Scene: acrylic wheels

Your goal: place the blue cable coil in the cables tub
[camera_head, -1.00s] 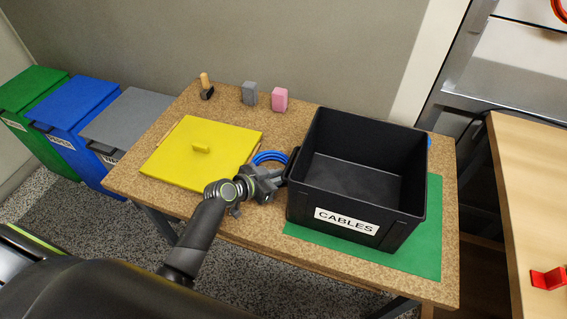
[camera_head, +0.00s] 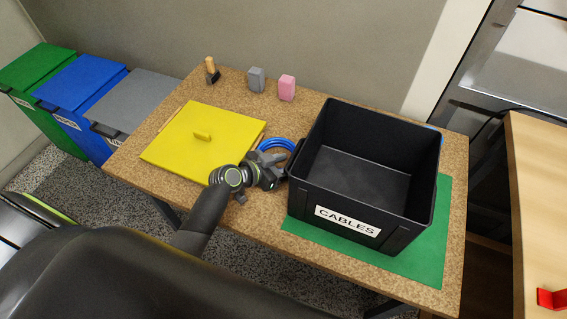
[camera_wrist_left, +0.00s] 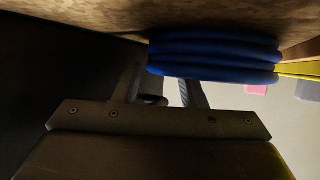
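The blue cable coil (camera_head: 277,144) lies on the table between the yellow lid and the tub, partly hidden by my left gripper (camera_head: 272,174). In the left wrist view the coil (camera_wrist_left: 215,58) shows as stacked blue loops just ahead of my left gripper (camera_wrist_left: 160,82). Its fingers are apart, with the left end of the coil near the gap between them. I cannot tell whether they touch it. The black tub labelled CABLES (camera_head: 298,197) stands open and empty to the right of the gripper, very close to it. My right gripper is not in view.
A yellow lid (camera_head: 225,150) lies left of the coil. A grey block (camera_head: 256,79), a pink block (camera_head: 287,88) and a wooden-handled item (camera_head: 211,70) stand at the back. The tub sits on a green mat (camera_head: 425,262). Bins stand left of the table.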

